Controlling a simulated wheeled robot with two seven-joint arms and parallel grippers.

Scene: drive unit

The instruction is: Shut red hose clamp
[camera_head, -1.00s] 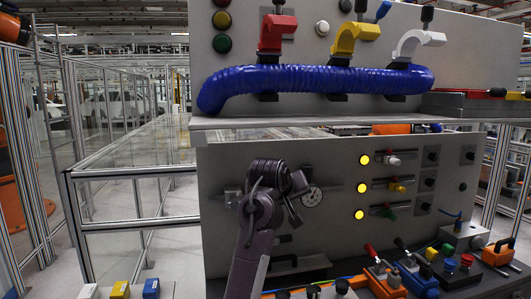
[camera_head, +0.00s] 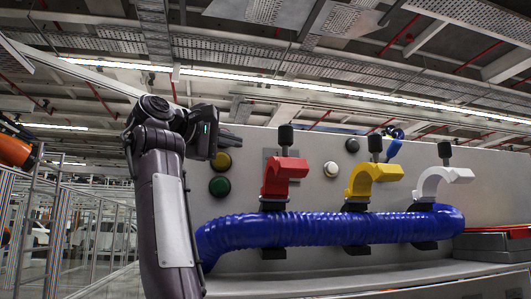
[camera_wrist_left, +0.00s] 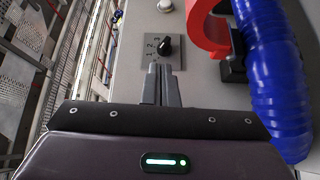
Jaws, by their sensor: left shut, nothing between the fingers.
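The red hose clamp (camera_head: 282,174) stands on the grey panel above the left part of the blue hose (camera_head: 330,230), with a black-tipped lever on top. Its red jaw sticks out to the right, clear of the hose top. In the left wrist view the red clamp (camera_wrist_left: 207,28) shows at the upper right, beside the blue hose (camera_wrist_left: 275,75). My left gripper (camera_head: 235,139) is shut and empty, to the left of the clamp and a little above it, apart from it. Its closed fingers (camera_wrist_left: 161,70) also show in the wrist view. My right gripper is not in view.
A yellow clamp (camera_head: 372,180) and a white clamp (camera_head: 440,182) stand to the right along the hose. Green (camera_head: 219,187) and yellow (camera_head: 222,162) buttons lie near my left gripper. A black rotary knob (camera_wrist_left: 166,47) on a numbered plate sits just beyond my fingers.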

